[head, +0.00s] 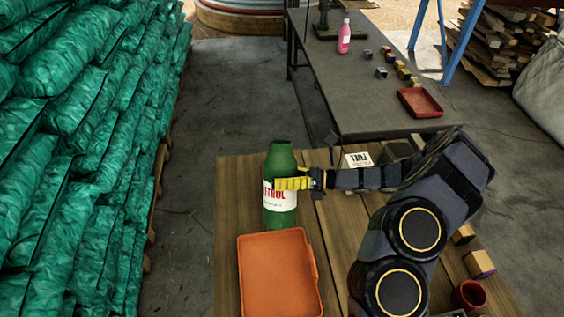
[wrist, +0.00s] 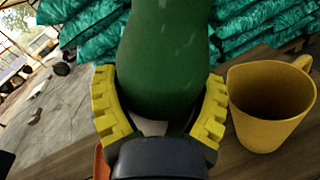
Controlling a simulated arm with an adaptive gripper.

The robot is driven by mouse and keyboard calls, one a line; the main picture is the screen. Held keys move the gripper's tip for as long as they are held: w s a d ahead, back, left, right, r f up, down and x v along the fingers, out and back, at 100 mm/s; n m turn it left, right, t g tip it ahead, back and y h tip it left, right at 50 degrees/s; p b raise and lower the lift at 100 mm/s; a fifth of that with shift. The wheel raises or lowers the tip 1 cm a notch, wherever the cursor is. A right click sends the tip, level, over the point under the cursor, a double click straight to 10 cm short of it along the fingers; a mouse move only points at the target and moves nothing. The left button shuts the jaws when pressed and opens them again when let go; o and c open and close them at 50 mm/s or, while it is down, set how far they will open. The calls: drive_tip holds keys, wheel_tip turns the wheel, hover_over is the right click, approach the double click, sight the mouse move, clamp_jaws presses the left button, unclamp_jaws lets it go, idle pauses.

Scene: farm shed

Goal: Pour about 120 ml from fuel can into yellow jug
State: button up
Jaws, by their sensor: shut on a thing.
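The fuel can (head: 280,217) is a green bottle-shaped container with a white label, on which the red letters "ETROL" show. My gripper (head: 292,184) has its yellow fingers shut around the can's middle, at the label. The can is upright at the far left of the wooden table; I cannot tell whether its base touches the wood. In the wrist view the green can (wrist: 166,60) stands between the two fingers (wrist: 160,115). The yellow jug (wrist: 268,105) stands upright and open-topped to its right, apart from it. In the head view the jug is mostly or wholly hidden.
An orange tray (head: 244,285) lies just in front of the can. A red cup (head: 468,297) and blocks (head: 480,264) stand at the right. Green sacks (head: 90,150) are stacked left. A dark bench (head: 360,95) stands behind.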

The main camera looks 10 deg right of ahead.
drive_tip(key=shift+w+d+r+m, duration=0.1)
drive_tip(key=shift+w+r+m, duration=0.2)
drive_tip(key=shift+m, duration=0.4)
drive_tip(key=shift+s+f+m, duration=0.15)
drive_tip(key=shift+f+m, duration=0.1)
drive_tip(key=shift+m, duration=0.35)
drive_tip(key=f, duration=0.1)
drive_tip(key=f+m, duration=0.1)
drive_tip(key=f, duration=0.1)
drive_tip(key=shift+s+f+m, duration=0.25)
drive_tip(key=shift+f+m, duration=0.05)
drive_tip(key=shift+m, duration=0.1)
drive_tip(key=shift+s+f+m+g, duration=0.15)
drive_tip(key=shift+m+g, duration=0.15)
drive_tip(key=shift+m, duration=0.5)
drive_tip(key=shift+r+m, duration=0.75)
drive_tip(key=shift+m, duration=0.05)
drive_tip(key=shift+w+r+m, duration=0.4)
drive_tip(key=shift+w+m, duration=0.05)
drive_tip(key=shift+m, duration=0.15)
drive_tip(key=shift+w+r, duration=0.1)
drive_tip(key=shift+r, duration=0.05)
drive_tip(key=shift+m, duration=0.7)
drive_tip(key=shift+s+f+m, duration=0.2)
drive_tip(key=shift+s+m, duration=0.1)
drive_tip(key=shift+s, duration=0.1)
